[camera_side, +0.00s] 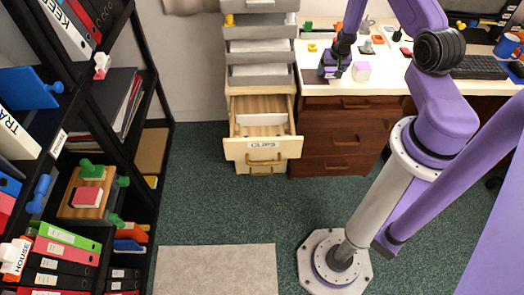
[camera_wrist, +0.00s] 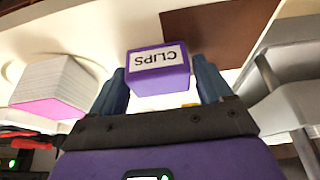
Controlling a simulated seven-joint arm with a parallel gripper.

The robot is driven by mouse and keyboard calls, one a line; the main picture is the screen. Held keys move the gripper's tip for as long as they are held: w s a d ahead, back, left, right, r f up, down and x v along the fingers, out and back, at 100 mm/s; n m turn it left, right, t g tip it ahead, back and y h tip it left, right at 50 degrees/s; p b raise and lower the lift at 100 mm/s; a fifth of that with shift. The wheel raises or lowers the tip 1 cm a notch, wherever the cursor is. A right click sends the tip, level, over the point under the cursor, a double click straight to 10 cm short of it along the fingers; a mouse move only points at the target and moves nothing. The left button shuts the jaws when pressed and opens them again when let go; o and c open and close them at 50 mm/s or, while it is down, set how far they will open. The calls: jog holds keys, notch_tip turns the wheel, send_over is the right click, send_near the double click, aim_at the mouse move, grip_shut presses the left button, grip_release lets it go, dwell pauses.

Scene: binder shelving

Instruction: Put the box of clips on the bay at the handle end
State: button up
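The box of clips (camera_wrist: 158,68) is purple with a white CLIPS label. In the wrist view it sits between the two fingers of my gripper (camera_wrist: 160,85), which appear to touch both its sides. In the side view my gripper (camera_side: 333,70) is low over the white desk, pointing down, and largely hides the box. I cannot tell whether the box is clear of the desk. An open cream drawer (camera_side: 235,150) labelled CLIPS stands left of the desk. A whitish piece (camera_side: 258,119) crosses its inside. The bay at the handle end (camera_side: 264,131) shows bare wood floor.
A white-and-pink block (camera_side: 361,71) stands close right of my gripper. Grey trays (camera_side: 260,76) rise above the drawer's back. Small items and a keyboard (camera_side: 480,67) lie on the desk. A black binder shelf (camera_side: 142,110) stands at left. The carpet (camera_side: 215,205) before the drawer is clear.

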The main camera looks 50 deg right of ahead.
jog(key=c, duration=1)
jog(key=shift+r, duration=2.55)
jog(key=shift+r, duration=0.2)
jog(key=w+a, duration=0.4)
jog(key=a, duration=1.1)
jog(key=w+a, duration=0.4)
jog(key=a, duration=1)
notch_tip(320, 180, down, 11)
jog(key=shift+w+a+f, duration=0.1)
jog(key=shift+w, duration=0.05)
